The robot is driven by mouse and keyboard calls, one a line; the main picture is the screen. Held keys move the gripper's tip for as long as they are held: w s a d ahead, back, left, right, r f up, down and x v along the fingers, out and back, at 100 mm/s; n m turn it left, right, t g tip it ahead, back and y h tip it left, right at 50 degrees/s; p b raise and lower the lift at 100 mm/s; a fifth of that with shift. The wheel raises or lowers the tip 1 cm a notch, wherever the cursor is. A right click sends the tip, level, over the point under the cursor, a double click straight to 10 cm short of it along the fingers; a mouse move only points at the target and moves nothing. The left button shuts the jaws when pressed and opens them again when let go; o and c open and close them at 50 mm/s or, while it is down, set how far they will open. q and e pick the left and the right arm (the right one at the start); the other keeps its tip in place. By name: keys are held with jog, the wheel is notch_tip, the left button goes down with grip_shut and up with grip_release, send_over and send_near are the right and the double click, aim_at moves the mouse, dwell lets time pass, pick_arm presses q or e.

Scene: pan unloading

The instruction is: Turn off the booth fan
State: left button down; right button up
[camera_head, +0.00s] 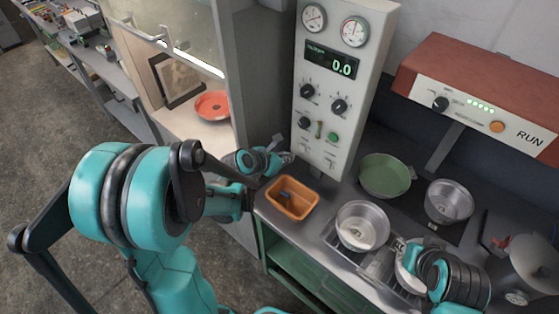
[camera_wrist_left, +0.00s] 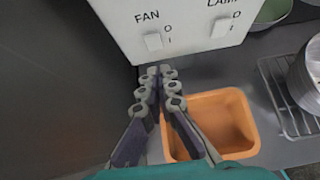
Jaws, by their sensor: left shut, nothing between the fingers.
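The fan switch (camera_wrist_left: 153,41) is a small white rocker under the word FAN on a white control panel (camera_wrist_left: 185,12), with O and I marked beside it. I cannot tell which side is pressed. My left gripper (camera_wrist_left: 160,71) is shut and empty, its fingertips just below the panel's lower edge, under the fan switch. In the head view my left gripper (camera_head: 284,159) is beside the panel's lower left. My right gripper (camera_head: 414,257) is at the lower right by a metal pan (camera_head: 404,268); its fingers are too hidden to tell their state.
The lamp switch (camera_wrist_left: 221,28) is right of the fan switch. An orange bin (camera_head: 291,198) stands below the panel. Pans (camera_head: 362,227) and a green pan (camera_head: 385,175) are on the counter to the right. A dark wall (camera_wrist_left: 60,80) is close on the left.

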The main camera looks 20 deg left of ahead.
aim_at(305, 141)
pick_arm(q)
jog(key=shift+w+d+f, duration=0.1)
jog(key=shift+w+d, duration=0.2)
jog(key=shift+w, duration=0.55)
jog(key=shift+w+d+f, duration=0.1)
jog(key=shift+w+d, duration=0.2)
jog(key=shift+w, duration=0.5)
jog(key=shift+w+d, duration=0.3)
jog(key=shift+w, duration=0.55)
jog(key=shift+w+d+r+b, duration=0.15)
jog(key=shift+w+d+b, duration=0.1)
jog(key=shift+w, duration=0.15)
jog(key=shift+w+d+r+b, duration=0.15)
jog(key=shift+w+b, duration=0.1)
jog(key=shift+w, duration=0.15)
jog(key=shift+s+a+r, duration=0.1)
jog(key=shift+a, duration=0.05)
jog(key=shift+r, duration=0.15)
jog(key=shift+r+p, duration=0.75)
